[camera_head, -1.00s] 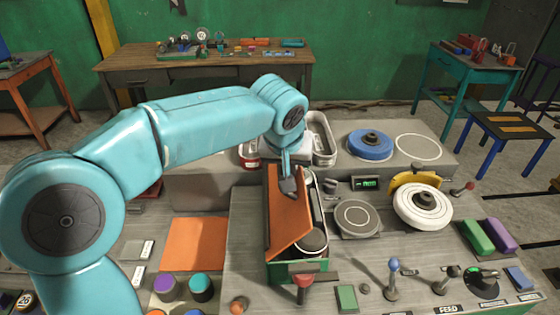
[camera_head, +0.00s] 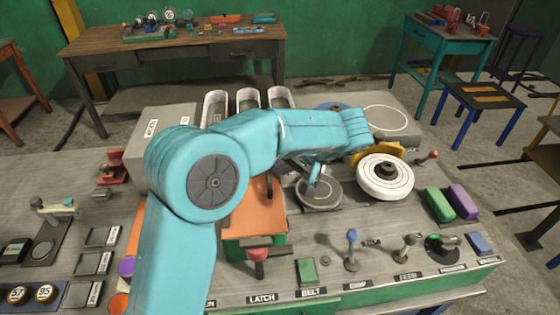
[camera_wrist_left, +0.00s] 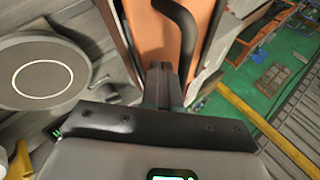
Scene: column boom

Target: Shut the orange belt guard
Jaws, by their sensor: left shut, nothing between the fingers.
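The orange belt guard (camera_head: 255,215) lies over its green housing (camera_head: 262,240) in the head view and looks level. My arm covers its far part, so I cannot tell if it sits fully flush. In the left wrist view the orange guard (camera_wrist_left: 150,35) shows with its curved black handle (camera_wrist_left: 187,35). My right gripper is out of view.
A white wheel (camera_head: 386,178) stands to the right of the plate. A red-topped lever (camera_head: 257,256) and a blue-knobbed lever (camera_head: 351,248) stand along the front edge. Metal bins (camera_head: 250,100) sit behind. Green and purple blocks (camera_head: 450,202) lie at the right.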

